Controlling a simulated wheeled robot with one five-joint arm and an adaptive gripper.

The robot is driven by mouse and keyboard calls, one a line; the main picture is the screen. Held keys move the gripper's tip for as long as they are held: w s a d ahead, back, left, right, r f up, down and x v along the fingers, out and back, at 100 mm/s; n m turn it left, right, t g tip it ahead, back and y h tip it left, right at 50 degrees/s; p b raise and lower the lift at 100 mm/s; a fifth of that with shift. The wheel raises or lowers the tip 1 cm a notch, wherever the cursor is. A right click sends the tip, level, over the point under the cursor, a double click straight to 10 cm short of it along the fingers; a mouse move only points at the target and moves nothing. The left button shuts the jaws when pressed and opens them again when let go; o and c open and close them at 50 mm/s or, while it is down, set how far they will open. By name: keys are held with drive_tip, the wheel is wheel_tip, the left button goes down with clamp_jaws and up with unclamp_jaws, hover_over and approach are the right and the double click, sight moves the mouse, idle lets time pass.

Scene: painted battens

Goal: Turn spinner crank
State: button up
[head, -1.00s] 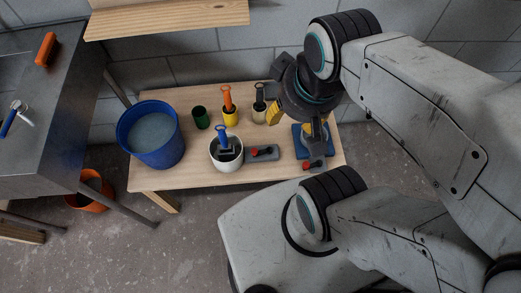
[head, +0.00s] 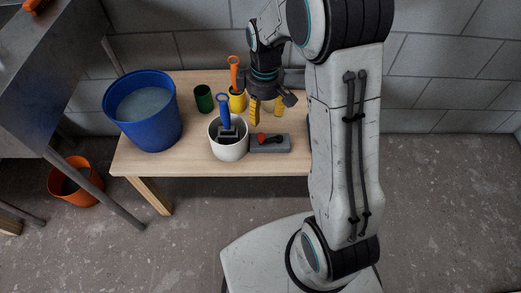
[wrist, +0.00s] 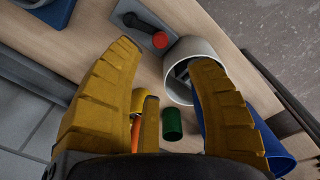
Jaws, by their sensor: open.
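The crank is a black arm with a red knob (head: 262,138) on a grey block (head: 280,147), right of the white pot (head: 228,150) on the low wooden table. In the wrist view the red knob (wrist: 160,40) and black arm (wrist: 145,21) lie just beyond my fingertips. The pot holds a roller with a blue handle (head: 223,108). My gripper (head: 267,113) points down above the table, behind the crank block, its yellow fingers apart and empty. In the wrist view my gripper (wrist: 160,58) is open, with the pot partly behind its right finger.
A blue bucket of liquid (head: 146,115) stands at the table's left. A green cup (head: 204,99) and a yellow cup (head: 238,101) with an orange-handled tool (head: 235,72) stand behind the pot. My arm hides the table's right end. An orange bucket (head: 76,183) is on the floor.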

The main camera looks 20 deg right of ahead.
drive_tip(key=b, duration=0.2)
hover_over(261, 136)
drive_tip(key=shift+n, duration=0.4)
wheel_tip(261, 136, down, 6)
drive_tip(key=shift+w+f, duration=0.1)
drive_tip(key=shift+f, duration=0.05)
drive_tip(key=shift+f+b, duration=0.95)
drive_tip(key=shift+f, duration=2.35)
drive_tip(key=shift+c, duration=0.3)
clamp_jaws()
